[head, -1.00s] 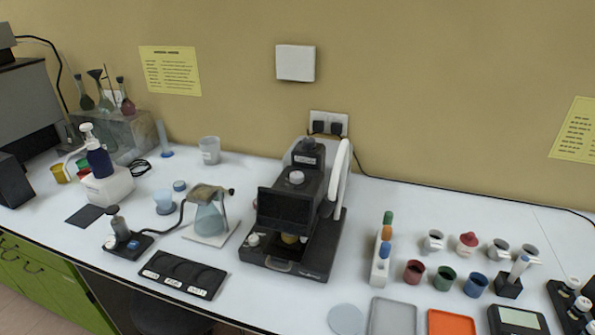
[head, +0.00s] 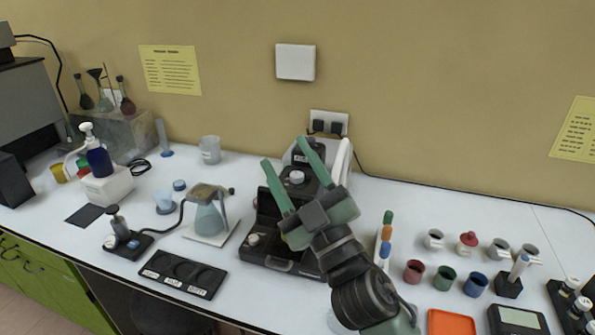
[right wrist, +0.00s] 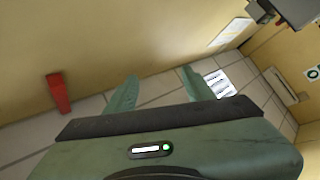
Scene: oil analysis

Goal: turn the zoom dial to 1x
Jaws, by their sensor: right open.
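The black microscope-like instrument (head: 268,213) stands at the middle of the bench. A pale round knob (head: 296,177) on its upper body shows between my right gripper's fingers; a second pale knob (head: 253,239) is low at its front left. I cannot tell which is the zoom dial, and no scale marks are readable. My right gripper (head: 285,150) is open, in front of the instrument in the head view, its fingers pointing up and left. It hides part of the instrument's front. In the right wrist view, the open fingers (right wrist: 160,72) have nothing between them. My left gripper is not in view.
A flask on a stand (head: 209,216) and a black labelled tray (head: 183,274) are left of the instrument. Several coloured cups, including a green one (head: 444,279), and an orange tray (head: 451,322) are to the right. A wall outlet (head: 329,122) is behind.

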